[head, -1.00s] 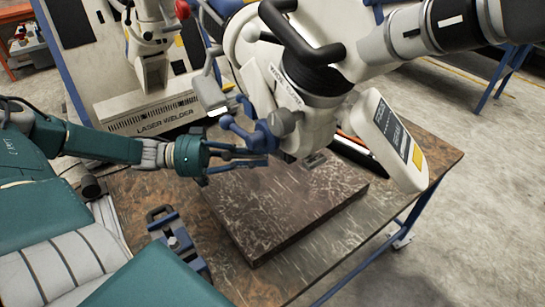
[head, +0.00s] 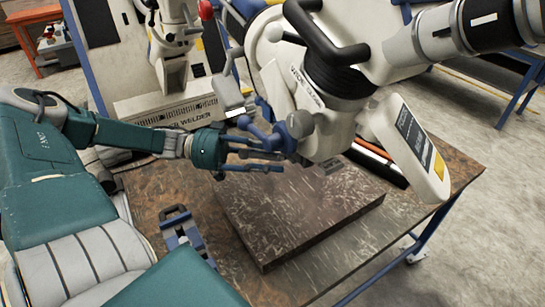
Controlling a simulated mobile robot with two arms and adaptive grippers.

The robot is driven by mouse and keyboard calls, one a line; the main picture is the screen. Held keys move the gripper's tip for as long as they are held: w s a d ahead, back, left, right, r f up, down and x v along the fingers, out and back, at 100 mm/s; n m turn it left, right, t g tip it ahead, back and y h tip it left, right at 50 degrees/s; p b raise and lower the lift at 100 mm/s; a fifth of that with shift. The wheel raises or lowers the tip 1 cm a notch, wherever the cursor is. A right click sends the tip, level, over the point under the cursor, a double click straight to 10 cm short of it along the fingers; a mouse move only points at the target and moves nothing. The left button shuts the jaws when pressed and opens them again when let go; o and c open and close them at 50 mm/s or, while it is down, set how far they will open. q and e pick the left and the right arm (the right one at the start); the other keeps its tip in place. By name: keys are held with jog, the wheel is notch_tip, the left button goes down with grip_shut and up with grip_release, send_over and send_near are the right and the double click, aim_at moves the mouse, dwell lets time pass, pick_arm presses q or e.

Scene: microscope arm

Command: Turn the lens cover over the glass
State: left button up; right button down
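The microscope head (head: 325,100) hangs on a large pale arm above the table. A blue jointed part (head: 262,135), which looks like the lens cover, sticks out from the lower left of the head beside a grey knob (head: 300,123). The glass under the head is not visible from here. My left gripper (head: 281,161) comes in from the left, just below the blue part. Its fingers point right with a gap between them and nothing visible held. I cannot tell whether a finger touches the blue part. My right gripper is not in view.
A dark stone-like slab (head: 300,215) lies on the worn table (head: 415,228) under the head. A blue and black clamp (head: 180,228) stands at the table's left. A laser welder (head: 160,108) stands behind. A white panel (head: 412,150) hangs at the head's right.

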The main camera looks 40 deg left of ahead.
pick_arm(q)
jog(key=shift+a+f, duration=0.15)
jog(key=shift+a, duration=0.05)
jog(key=v, duration=1.1)
jog(key=shift+s+a, duration=0.25)
jog(key=shift+s, duration=0.05)
